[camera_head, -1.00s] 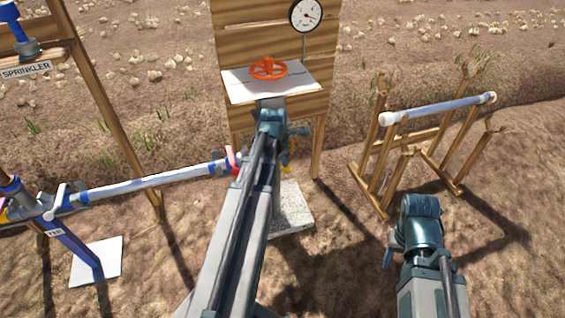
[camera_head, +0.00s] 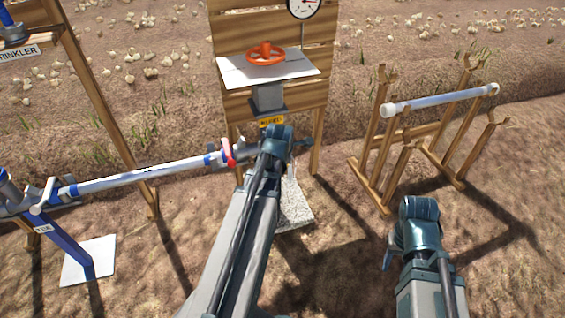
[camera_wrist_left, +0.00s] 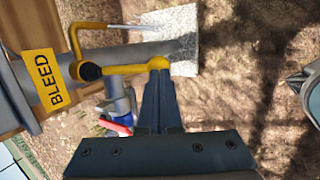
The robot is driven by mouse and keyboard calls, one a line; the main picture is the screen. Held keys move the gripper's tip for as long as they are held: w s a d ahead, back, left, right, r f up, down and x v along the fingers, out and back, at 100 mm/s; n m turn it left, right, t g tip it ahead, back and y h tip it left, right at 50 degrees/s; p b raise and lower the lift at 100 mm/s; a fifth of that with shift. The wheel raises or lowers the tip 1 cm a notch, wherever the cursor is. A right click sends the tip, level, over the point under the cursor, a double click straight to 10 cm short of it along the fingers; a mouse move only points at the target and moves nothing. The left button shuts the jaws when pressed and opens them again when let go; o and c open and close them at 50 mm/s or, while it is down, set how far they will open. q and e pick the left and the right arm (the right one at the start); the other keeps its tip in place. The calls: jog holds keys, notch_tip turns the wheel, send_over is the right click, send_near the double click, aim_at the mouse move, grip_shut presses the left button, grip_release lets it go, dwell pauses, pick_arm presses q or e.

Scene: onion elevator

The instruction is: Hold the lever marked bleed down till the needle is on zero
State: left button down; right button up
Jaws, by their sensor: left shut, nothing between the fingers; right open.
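The yellow bleed lever (camera_wrist_left: 125,67) with its round knob shows in the left wrist view, beside the yellow BLEED tag (camera_wrist_left: 52,80). The tag also shows in the head view (camera_head: 271,121), below the orange wheel. My left gripper (camera_wrist_left: 159,85) is shut and empty, its fingertips at the knob; I cannot tell whether they touch. In the head view my left arm hides the lever. The gauge (camera_head: 304,7) is cut by the top edge; its needle points roughly right, its reading too small to tell. My right gripper (camera_head: 389,258) is open and far from the lever.
The orange handwheel (camera_head: 266,53) sits above a white plate (camera_head: 240,70) on the wooden board. A white-blue pipe (camera_head: 140,178) runs in from the left to the red coupling (camera_head: 229,153). A wooden rack (camera_head: 392,140) holding a pale pipe (camera_head: 440,101) stands at the right.

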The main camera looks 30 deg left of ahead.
pick_arm(q)
notch_tip(320, 180, down, 3)
jog(key=b, duration=0.2)
jog(key=shift+f+b, duration=0.15)
jog(key=shift+b, duration=0.15)
pick_arm(e)
notch_tip(320, 180, down, 3)
jog(key=shift+d+f, duration=0.1)
jog(key=shift+f, duration=0.1)
pick_arm(q)
jog(key=shift+a, duration=0.1)
pick_arm(e)
jog(key=shift+s, duration=0.1)
dwell(1.0)
dwell(1.0)
